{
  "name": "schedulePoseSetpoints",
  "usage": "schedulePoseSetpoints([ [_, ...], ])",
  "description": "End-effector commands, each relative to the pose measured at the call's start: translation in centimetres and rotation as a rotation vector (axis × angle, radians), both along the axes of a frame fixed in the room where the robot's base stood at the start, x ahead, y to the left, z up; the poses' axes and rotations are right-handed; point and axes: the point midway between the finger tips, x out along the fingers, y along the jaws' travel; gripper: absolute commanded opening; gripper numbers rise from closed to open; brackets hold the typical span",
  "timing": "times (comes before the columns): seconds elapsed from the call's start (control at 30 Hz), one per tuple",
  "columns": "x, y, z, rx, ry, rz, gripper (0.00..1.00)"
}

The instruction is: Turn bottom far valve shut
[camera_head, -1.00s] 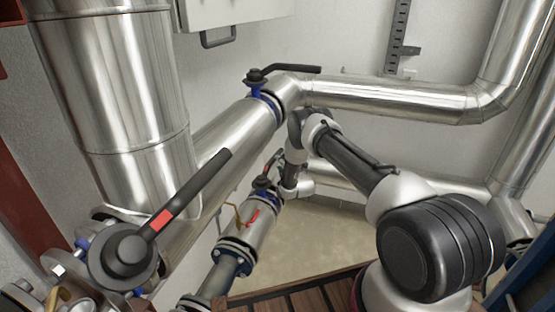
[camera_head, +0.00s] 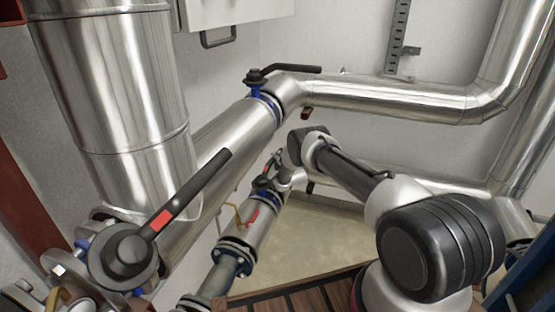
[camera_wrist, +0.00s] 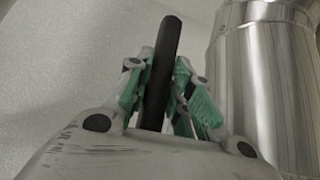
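The bottom far valve (camera_head: 262,184) sits on the lower pipe, with a blue neck and a black lever handle (camera_head: 275,160) that points up and right. In the wrist view the black handle (camera_wrist: 162,75) stands between the two green-padded fingers of my gripper (camera_wrist: 163,68). The fingertips lie close against both sides of it, and my gripper looks shut on it. In the head view my gripper is mostly hidden behind my arm and too small to make out. The handle's joint with the valve is hidden in the wrist view.
Above is a thick silver pipe (camera_head: 385,100) with another black-handled valve (camera_head: 258,78). A large near valve (camera_head: 125,255) with a red-banded lever is at the lower left. A flanged lower pipe (camera_head: 248,238) with a red-handled small valve is nearer. A wall is behind.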

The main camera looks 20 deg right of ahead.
Motion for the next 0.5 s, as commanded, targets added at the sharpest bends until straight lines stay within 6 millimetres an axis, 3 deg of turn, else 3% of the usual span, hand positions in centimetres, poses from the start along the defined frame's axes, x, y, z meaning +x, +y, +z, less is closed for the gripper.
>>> schedulePoseSetpoints([
  [0.5,-0.56,-0.46,-0.04,0.002,0.000,-0.049,0.00],
])
